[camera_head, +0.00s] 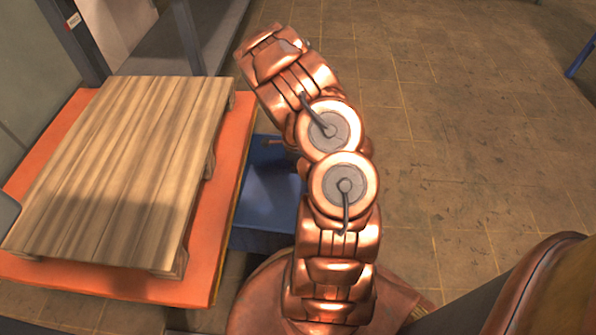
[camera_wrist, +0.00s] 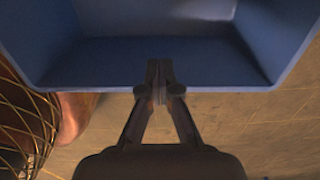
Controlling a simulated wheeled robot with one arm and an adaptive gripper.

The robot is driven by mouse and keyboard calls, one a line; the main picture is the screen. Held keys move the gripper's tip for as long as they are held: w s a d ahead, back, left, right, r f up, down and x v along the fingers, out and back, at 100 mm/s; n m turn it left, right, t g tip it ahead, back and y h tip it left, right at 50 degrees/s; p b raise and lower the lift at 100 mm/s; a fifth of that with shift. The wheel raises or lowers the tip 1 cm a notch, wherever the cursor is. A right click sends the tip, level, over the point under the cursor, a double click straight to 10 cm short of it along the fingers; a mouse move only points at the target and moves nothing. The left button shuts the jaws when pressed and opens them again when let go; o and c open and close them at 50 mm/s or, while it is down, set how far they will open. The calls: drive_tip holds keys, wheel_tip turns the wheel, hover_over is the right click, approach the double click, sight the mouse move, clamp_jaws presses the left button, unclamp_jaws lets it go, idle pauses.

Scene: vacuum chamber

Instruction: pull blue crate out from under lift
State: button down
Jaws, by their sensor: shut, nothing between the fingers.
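The blue crate (camera_head: 266,196) is on the floor beside the orange lift (camera_head: 215,215), in the head view. Part of it shows to the right of the lift's edge; my arm hides its right side. The left part of the crate may continue under the lift, but this is hidden. In the wrist view the open-topped crate (camera_wrist: 85,68) fills the upper half, with its near rim crossing the frame. My gripper (camera_wrist: 159,68) is shut, its fingertips overlapping the middle of that near wall. I cannot tell whether they touch it. In the head view my arm hides the gripper.
A wooden pallet (camera_head: 120,165) lies on the lift. Grey posts (camera_head: 188,35) stand behind it at the upper left. The tiled floor (camera_head: 455,130) to the right is largely clear. A blue leg (camera_head: 582,57) shows at the far right edge.

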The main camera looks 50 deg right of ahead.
drive_tip(key=s+d+f+b, duration=0.2)
drive_tip(key=s+f+b, duration=0.1)
drive_tip(key=f, duration=0.5)
drive_tip(key=shift+s+d+b, duration=0.2)
drive_tip(key=shift+b, duration=0.25)
